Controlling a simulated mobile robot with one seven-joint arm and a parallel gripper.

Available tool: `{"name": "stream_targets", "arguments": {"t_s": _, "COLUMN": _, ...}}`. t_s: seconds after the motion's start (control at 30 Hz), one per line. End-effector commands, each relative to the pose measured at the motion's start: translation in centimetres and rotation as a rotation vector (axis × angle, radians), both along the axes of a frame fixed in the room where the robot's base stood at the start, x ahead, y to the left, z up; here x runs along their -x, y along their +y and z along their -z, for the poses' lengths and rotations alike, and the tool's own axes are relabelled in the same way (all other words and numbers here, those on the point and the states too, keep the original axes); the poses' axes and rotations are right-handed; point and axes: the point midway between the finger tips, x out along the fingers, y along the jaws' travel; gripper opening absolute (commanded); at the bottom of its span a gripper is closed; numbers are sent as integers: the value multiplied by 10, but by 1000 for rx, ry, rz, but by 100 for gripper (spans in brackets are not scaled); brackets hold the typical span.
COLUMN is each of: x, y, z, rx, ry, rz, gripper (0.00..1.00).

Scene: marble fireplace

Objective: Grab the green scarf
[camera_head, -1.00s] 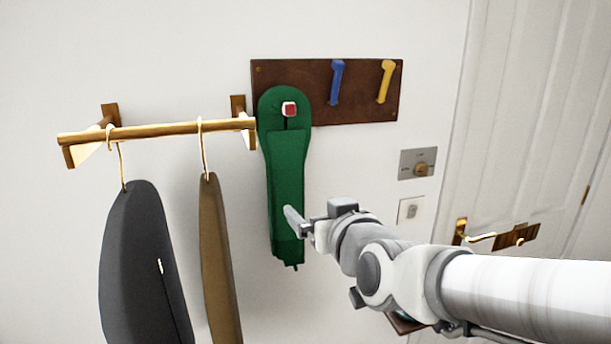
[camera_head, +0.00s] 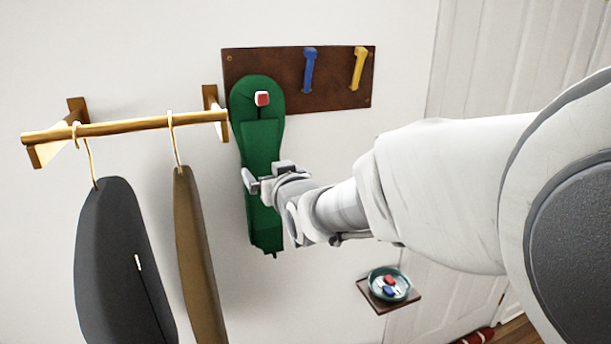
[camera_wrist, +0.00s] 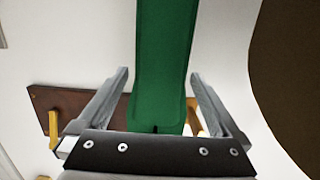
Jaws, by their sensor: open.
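The green scarf (camera_head: 260,145) hangs from a red-tipped peg (camera_head: 262,98) at the left end of a dark wooden board on the wall. Its lower end hangs free. My gripper (camera_head: 262,180) is in front of the scarf's middle part, with its fingers apart. In the wrist view the scarf (camera_wrist: 163,60) runs down the middle of the picture, and the open gripper fingers (camera_wrist: 160,88) stand on either side of it. I cannot tell whether a finger touches the cloth. My arm hides part of the scarf's right edge.
A brass rail (camera_head: 130,127) at left holds a dark garment (camera_head: 115,265) and a brown garment (camera_head: 195,255) close to the scarf. The board (camera_head: 330,100) also has a blue peg (camera_head: 309,70) and a yellow peg (camera_head: 358,70). A small shelf with a bowl (camera_head: 388,283) is lower right.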

Motion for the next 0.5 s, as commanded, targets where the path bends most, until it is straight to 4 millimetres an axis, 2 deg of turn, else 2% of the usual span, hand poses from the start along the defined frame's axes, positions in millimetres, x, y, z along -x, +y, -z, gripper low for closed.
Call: {"name": "stream_targets", "arguments": {"t_s": 0.5, "x": -31, "y": 17, "z": 2, "rx": 4, "ry": 1, "rz": 1, "gripper": 100}}
